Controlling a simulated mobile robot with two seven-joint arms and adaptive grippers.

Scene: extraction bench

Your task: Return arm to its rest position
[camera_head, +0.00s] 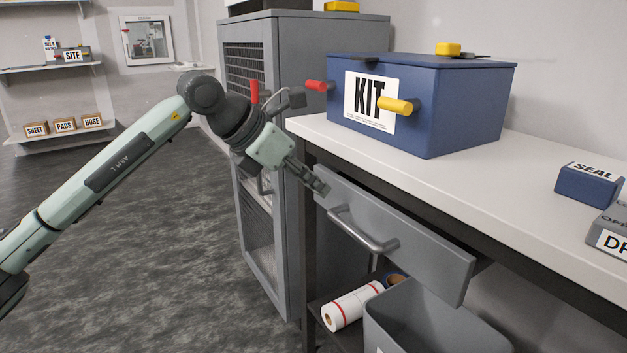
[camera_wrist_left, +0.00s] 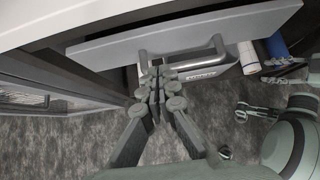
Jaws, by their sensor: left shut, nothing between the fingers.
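My left arm (camera_head: 110,165) reaches in from the left, pale green with dark joints. Its gripper (camera_head: 320,186) is shut and empty, close to the upper left of the grey drawer front (camera_head: 430,258). The drawer front stands a little out from under the white bench. In the left wrist view, the shut fingers (camera_wrist_left: 158,82) point at the drawer handle (camera_wrist_left: 185,58) and overlap its left end. I cannot tell whether they touch it. In the head view the handle (camera_head: 362,232) is clear of the fingertips.
A blue KIT box (camera_head: 440,105) stands on the white bench top (camera_head: 480,175), with a blue SEAL box (camera_head: 590,183) at right. A grey cabinet (camera_head: 300,45) stands behind the gripper. A grey bin (camera_head: 430,330) and a white roll (camera_head: 350,306) are below. Open floor lies left.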

